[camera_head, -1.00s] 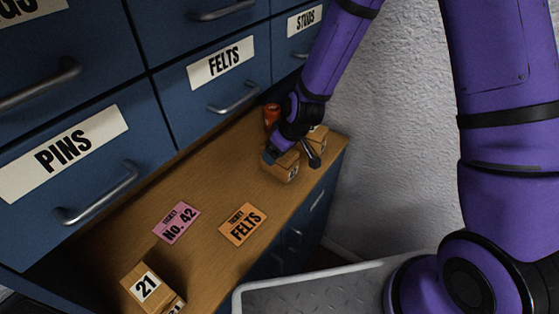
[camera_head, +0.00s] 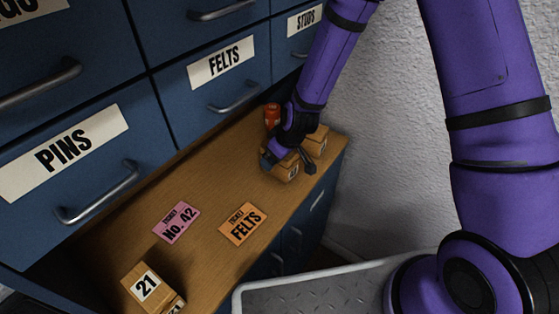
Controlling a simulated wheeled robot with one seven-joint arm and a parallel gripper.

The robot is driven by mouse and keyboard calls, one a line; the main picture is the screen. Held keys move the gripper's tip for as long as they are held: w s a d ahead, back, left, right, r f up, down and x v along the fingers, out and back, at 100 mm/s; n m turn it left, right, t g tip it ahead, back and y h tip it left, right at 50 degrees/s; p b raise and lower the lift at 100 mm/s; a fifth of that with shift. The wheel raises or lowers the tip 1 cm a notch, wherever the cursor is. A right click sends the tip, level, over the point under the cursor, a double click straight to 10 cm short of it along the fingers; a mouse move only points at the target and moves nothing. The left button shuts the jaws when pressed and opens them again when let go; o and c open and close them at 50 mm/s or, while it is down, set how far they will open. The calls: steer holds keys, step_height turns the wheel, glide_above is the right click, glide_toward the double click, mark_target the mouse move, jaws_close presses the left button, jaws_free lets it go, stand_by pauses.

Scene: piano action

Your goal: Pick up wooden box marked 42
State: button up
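My gripper (camera_head: 288,161) is at the right end of the wooden worktop, down over a small wooden box (camera_head: 286,173) with a white label. The label is too small to read surely. One dark finger shows on the box's left side and one on its right. Whether the fingers touch the box I cannot tell. A second wooden box (camera_head: 317,141) stands just behind it, partly hidden by my gripper. A third wooden box (camera_head: 150,288), marked 21, stands at the front left. A pink ticket (camera_head: 176,222) reading No. 42 lies on the worktop.
An orange ticket reading FELTS (camera_head: 243,223) lies mid-worktop. An orange-red cylinder (camera_head: 272,115) stands left of my gripper, near the blue drawers (camera_head: 215,75). A grey metal tray (camera_head: 310,291) is in the foreground. A white wall (camera_head: 385,140) is at the right.

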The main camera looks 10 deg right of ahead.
steer(key=c, duration=1.1)
steer(key=shift+r, duration=0.1)
